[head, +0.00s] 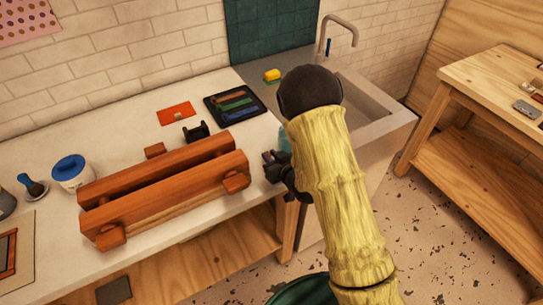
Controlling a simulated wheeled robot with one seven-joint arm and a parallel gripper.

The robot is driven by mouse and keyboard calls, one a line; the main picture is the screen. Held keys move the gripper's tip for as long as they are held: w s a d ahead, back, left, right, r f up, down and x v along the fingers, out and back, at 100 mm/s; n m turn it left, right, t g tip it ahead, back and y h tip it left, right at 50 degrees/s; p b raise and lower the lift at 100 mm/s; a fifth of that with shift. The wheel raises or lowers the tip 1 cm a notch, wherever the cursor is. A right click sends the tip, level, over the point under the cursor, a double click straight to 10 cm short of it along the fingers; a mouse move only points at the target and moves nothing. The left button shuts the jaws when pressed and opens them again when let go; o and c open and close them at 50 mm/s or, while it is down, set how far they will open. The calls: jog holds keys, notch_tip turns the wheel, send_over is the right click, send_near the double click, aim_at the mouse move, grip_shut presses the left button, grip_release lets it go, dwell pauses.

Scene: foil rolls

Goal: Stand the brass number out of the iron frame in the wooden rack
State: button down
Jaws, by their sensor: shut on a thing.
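The wooden rack (165,190), two long red-brown rails with blocks at the ends, stands on the pale bench. My gripper (268,160) is beside its right end, over the bench's right edge. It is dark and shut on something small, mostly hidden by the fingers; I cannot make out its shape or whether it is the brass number. I see no brass number elsewhere.
Behind the rack are a black holder (196,132), an orange-red card (176,113) and a black tray (238,107) of coloured strips.

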jog(key=shift+f, duration=0.15)
jog(key=c, duration=1.3)
grip_release()
jog(key=shift+c, duration=0.2)
jog(key=v, duration=0.7)
jog(key=shift+s+r, duration=0.1)
jog(key=shift+r, duration=0.35)
jog(key=p+v, duration=0.2)
jog(key=p, duration=0.2)
jog(key=shift+s+d+r+p, duration=0.1)
jog(key=shift+s+d+p, duration=0.05)
jog(key=shift+p, duration=0.25)
jog(key=shift+s+d+p, duration=0.1)
jog(key=shift+p, duration=0.3)
